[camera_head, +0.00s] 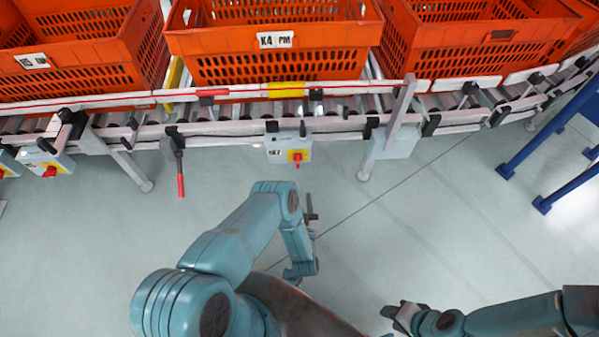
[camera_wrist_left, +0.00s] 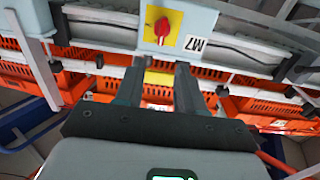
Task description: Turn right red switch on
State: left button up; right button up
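The right red switch (camera_head: 297,158) is a red rotary knob on a yellow plate, on a pale grey box (camera_head: 275,150) fixed under the conveyor's front rail. In the left wrist view the knob (camera_wrist_left: 162,27) appears at the top, beyond the fingers and apart from them. It looks roughly upright, slightly tilted. My left gripper (camera_wrist_left: 159,88) is open and empty, its two fingers parallel with a gap between. In the head view the left gripper (camera_head: 311,212) is partly hidden by its arm, below the switch box. My right gripper (camera_head: 397,314) is low at the right, far from the switch; its opening is unclear.
Another red switch (camera_head: 50,171) sits on a box at the left. A red-tipped lever (camera_head: 180,182) hangs left of the right switch box. Orange totes (camera_head: 270,65) stand on the conveyor. A support leg (camera_head: 399,115) and blue frame (camera_head: 545,130) are to the right. The floor below is clear.

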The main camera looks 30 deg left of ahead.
aim_at(298, 164)
pick_arm(q)
jog(key=b+x, duration=0.9)
jog(key=x, duration=0.4)
jog(key=shift+s+a+b, duration=0.1)
jog(key=shift+a+b, duration=0.1)
jog(key=shift+b, duration=0.15)
grip_shut()
